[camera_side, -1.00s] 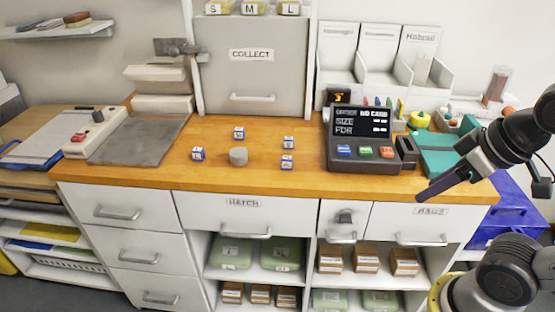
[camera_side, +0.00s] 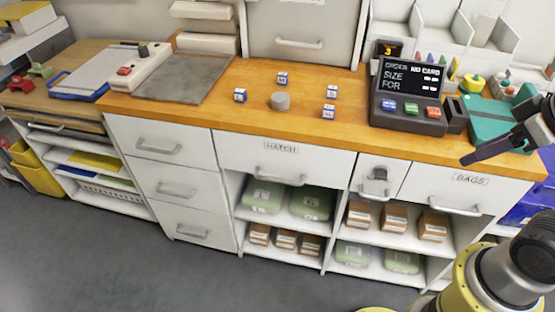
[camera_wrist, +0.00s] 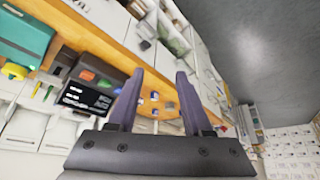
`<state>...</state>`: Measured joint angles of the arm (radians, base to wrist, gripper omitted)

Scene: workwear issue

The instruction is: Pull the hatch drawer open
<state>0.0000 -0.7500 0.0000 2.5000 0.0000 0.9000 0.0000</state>
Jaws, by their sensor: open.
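The hatch drawer (camera_side: 240,154) is a wide white drawer under the wooden counter, marked HATCH, with a grey bar handle (camera_side: 280,175) along its lower edge. It is closed, its front level with the fronts beside it. My gripper (camera_side: 468,160) is at the right of the side view, by the counter's front edge above the BAGS drawer, well to the right of the hatch handle and apart from it. In the wrist view my gripper (camera_wrist: 155,84) has its two purple fingers spread, with nothing held between them.
The BAGS drawer (camera_side: 440,186) and a small latched drawer (camera_side: 378,180) sit right of the hatch drawer. A white drawer stack (camera_side: 160,148) stands left. The counter (camera_side: 230,100) holds small blocks, a grey puck (camera_side: 280,101) and an order terminal (camera_side: 408,94). The grey floor (camera_side: 150,265) in front is clear.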

